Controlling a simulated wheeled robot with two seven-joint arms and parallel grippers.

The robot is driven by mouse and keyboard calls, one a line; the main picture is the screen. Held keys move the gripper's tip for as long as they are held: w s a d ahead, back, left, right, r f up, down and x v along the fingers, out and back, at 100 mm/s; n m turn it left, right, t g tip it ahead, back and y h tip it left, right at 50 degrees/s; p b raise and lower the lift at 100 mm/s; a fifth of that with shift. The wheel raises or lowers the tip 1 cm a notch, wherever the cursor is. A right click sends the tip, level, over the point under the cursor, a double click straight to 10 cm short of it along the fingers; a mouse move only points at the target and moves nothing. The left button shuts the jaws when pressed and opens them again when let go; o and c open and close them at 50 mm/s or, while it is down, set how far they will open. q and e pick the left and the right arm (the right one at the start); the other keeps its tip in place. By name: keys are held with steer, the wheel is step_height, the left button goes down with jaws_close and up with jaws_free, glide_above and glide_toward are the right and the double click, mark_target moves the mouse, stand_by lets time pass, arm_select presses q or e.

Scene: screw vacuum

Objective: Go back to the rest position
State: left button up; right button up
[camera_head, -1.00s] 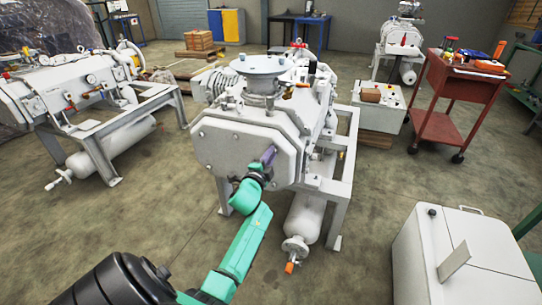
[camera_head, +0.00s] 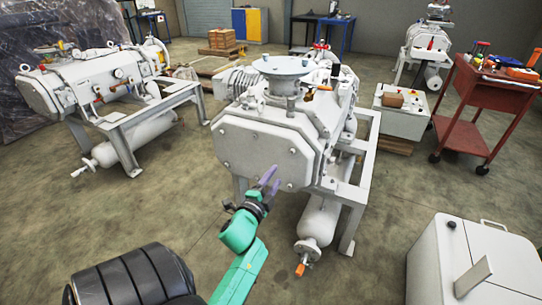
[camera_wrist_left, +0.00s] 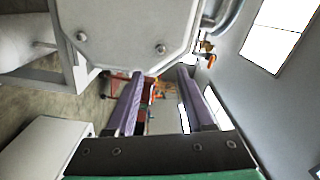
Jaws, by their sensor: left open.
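My left gripper (camera_head: 269,180) has two purple fingers and is in front of the lower front plate of the grey vacuum pump (camera_head: 255,145). It also shows in the left wrist view (camera_wrist_left: 163,74), where its fingers are apart with nothing between them. In that view the pump's bolted plate (camera_wrist_left: 125,30) is beyond the fingers, and a gap seems to lie between them. My green left arm comes up from the bottom of the head view. My right gripper is not in view.
A white cabinet (camera_head: 440,265) stands at the lower right. A red tool cart (camera_head: 480,112) and a control box (camera_head: 402,115) are at the right. Another pump (camera_head: 90,80) on a frame is at the left. The floor between the two pumps is clear.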

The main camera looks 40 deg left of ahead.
arm_select(q)
steer(key=v, duration=0.2)
steer(key=shift+s+d, duration=0.1)
steer(key=shift+s, duration=0.15)
steer(key=s+d+f+n+g+h+p, duration=0.2)
steer(key=d+f+g, duration=0.15)
steer(key=f, duration=0.55)
steer(key=s+d+f+n+g+h+p, duration=0.15)
steer(key=d+f, duration=0.25)
steer(key=f, duration=0.5)
steer(key=s+d+f+n+g+h+p, duration=0.1)
steer(key=s+d+f+n+g+p, duration=0.15)
steer(key=f, duration=0.65)
steer(key=s+d+f+n+g+p, duration=0.1)
steer(key=s+f, duration=0.3)
steer(key=s, duration=0.5)
steer(key=s+d+f+n+g+h+p, duration=0.1)
steer(key=s+f+g, duration=0.3)
steer(key=s, duration=0.4)
steer(key=s+d+f+g+p, duration=0.1)
steer(key=s+f+g+p, duration=0.1)
steer(key=s, duration=0.7)
step_height(320, 180, down, 3)
steer(key=shift+s+r+n+g, duration=0.25)
steer(key=shift+s+n+g, duration=0.15)
steer(key=shift+g, duration=0.35)
